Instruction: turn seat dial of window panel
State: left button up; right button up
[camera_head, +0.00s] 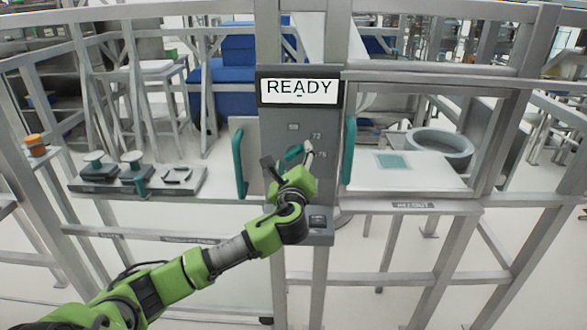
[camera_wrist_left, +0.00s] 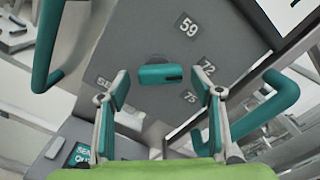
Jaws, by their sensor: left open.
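The seat dial (camera_wrist_left: 160,75) is a teal knob with a dark mark at one end, on the grey panel (camera_head: 284,120). Number labels 59, 72 and 75 stand around it in the left wrist view. My left gripper (camera_wrist_left: 161,95) is open, with one finger on each side of the dial and visible gaps to it. In the head view my left gripper (camera_head: 290,163) is at the panel, and the teal dial (camera_head: 294,152) shows partly behind it. My right gripper is not in view.
A display (camera_head: 299,91) reading READY sits atop the panel. Teal handles stand left (camera_head: 239,163) and right (camera_head: 349,150) of it. A tray (camera_head: 190,183) with fixtures is at left; a white table (camera_head: 410,172) and a round basin (camera_head: 440,147) are at right.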

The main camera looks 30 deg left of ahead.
pick_arm(q)
jog(key=v, duration=1.1)
jog(key=shift+d, duration=0.1)
